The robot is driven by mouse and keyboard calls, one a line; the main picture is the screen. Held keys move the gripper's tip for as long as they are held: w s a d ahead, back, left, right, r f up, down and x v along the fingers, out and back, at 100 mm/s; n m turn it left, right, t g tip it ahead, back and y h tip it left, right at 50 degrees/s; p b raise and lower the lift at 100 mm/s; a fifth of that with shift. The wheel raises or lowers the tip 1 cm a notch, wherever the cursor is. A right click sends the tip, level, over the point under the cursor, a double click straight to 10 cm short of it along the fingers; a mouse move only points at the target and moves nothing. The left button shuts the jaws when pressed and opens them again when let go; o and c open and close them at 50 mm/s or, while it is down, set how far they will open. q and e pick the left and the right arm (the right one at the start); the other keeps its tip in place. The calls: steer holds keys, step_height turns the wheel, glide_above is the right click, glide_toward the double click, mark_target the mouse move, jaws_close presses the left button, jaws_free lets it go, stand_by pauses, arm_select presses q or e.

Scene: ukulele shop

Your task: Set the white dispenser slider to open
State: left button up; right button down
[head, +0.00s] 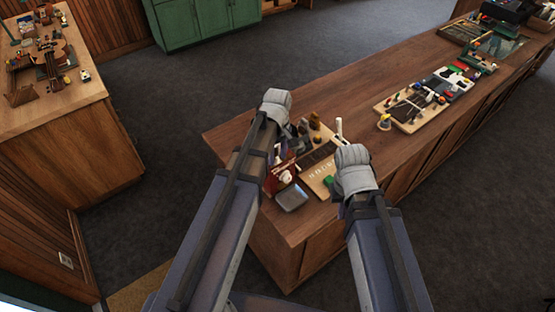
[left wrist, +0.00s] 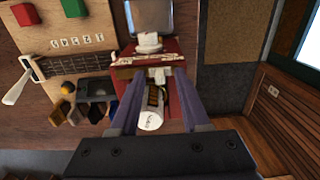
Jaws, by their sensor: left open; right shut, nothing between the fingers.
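A small red dispenser (head: 284,172) with white parts stands near the left end of the long counter. The left wrist view shows its red body (left wrist: 160,56), a white piece (left wrist: 149,42) on top, and a white rounded piece (left wrist: 149,119) with dark writing lower down. I cannot tell which white piece is the slider. My left gripper (left wrist: 155,97) is open, its fingers apart on either side of the lower part; I cannot tell whether they touch it. In the head view my left arm hides those fingers. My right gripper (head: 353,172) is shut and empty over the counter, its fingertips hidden.
A lettered wooden board (left wrist: 76,40) with red and green blocks lies beside the dispenser. A white lever (left wrist: 20,88), small bottles and a grey-topped box (head: 291,196) are close by. A tool board (head: 408,106) lies farther along the counter (head: 232,132).

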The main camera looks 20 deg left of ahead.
arm_select(q)
jaws_close()
stand_by(0.3)
stand_by(1.1)
